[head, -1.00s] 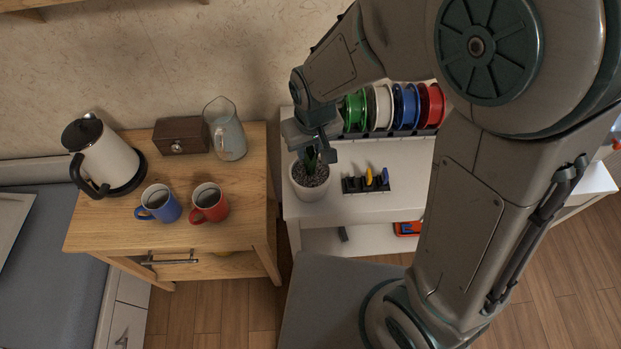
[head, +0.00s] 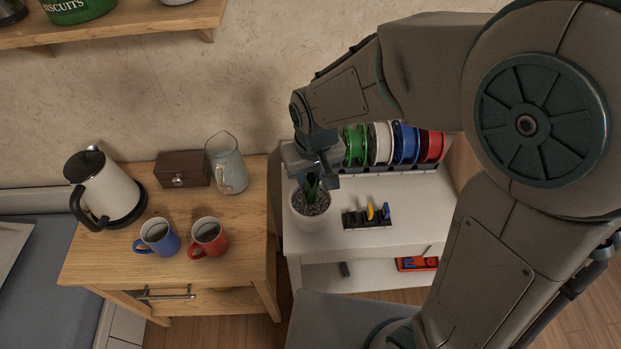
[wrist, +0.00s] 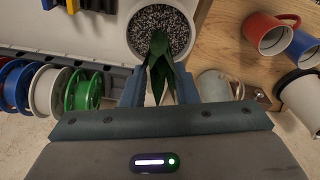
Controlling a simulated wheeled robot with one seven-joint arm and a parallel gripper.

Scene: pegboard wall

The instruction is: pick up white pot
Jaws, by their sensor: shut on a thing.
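The white pot (head: 309,218) holds dark gravel and a green plant (head: 312,188). It is upright at the left end of the white shelf unit. Whether its base touches the top cannot be told. My gripper (head: 318,178) is above the pot and shut on the plant's leaves. In the wrist view, the pot (wrist: 133,40) is at the top middle, and the leaves (wrist: 160,65) run between the two fingers of my gripper (wrist: 160,72). The exact contact is partly hidden.
Green, white, blue and red spools (head: 380,144) stand in a rack behind the pot. A black holder (head: 356,219) with small coloured items is to its right. Left, across a gap, a wooden table bears blue (head: 157,238) and red (head: 208,238) mugs, a kettle, a jug (head: 228,165) and a box.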

